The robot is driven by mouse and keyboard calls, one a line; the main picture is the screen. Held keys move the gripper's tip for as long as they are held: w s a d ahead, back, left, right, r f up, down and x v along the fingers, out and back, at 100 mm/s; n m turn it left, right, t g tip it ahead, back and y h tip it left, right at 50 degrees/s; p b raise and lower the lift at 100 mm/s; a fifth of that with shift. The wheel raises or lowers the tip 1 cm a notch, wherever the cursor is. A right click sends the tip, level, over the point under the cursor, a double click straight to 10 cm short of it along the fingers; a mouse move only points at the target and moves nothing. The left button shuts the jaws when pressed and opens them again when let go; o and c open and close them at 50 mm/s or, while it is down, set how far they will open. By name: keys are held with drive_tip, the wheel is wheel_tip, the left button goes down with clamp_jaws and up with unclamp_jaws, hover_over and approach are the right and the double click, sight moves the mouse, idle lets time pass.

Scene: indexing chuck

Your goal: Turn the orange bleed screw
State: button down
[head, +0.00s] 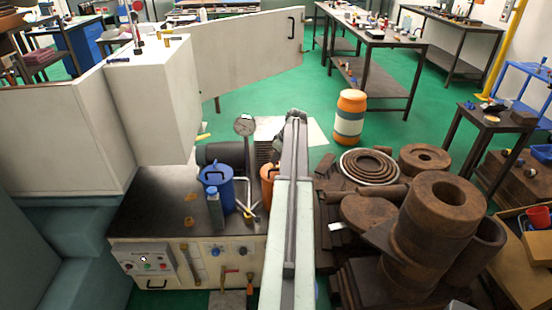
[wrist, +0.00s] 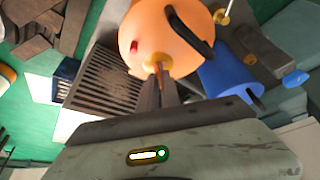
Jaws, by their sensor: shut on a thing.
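The orange bleed screw (wrist: 158,64) shows in the wrist view as a small yellow-orange knob at the side of a large rounded orange vessel (wrist: 148,32). My gripper (wrist: 158,80) is shut on the screw, with its fingertips hiding part of it. The vessel has a black handle and a small red spot. In the head view only a strip of the orange vessel (head: 267,178) shows to the left of my arm. My gripper and the screw cannot be made out there.
Rusty cylinders (head: 440,220) crowd the right side. A ribbed grey block (wrist: 108,78) lies beside the vessel.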

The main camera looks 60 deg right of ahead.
drive_tip(key=m+h, duration=0.1)
drive_tip(key=m, duration=0.2)
drive_tip(key=m+h, duration=0.1)
drive_tip(key=m, duration=0.2)
drive_tip(key=shift+a+g, duration=0.2)
drive_tip(key=shift+g, duration=0.2)
drive_tip(key=m+g+h, duration=0.1)
drive_tip(key=m, duration=0.2)
drive_tip(key=m+g, duration=0.1)
drive_tip(key=m, duration=0.2)
drive_tip(key=shift+w+a+m+h, duration=0.2)
drive_tip(key=shift+m+h, duration=0.1)
drive_tip(key=shift+h, duration=0.1)
drive_tip(key=c, duration=1.6)
unclamp_jaws()
drive_tip(key=shift+o, duration=0.2)
drive_tip(key=shift+d, duration=0.1)
drive_tip(key=shift+r, duration=0.1)
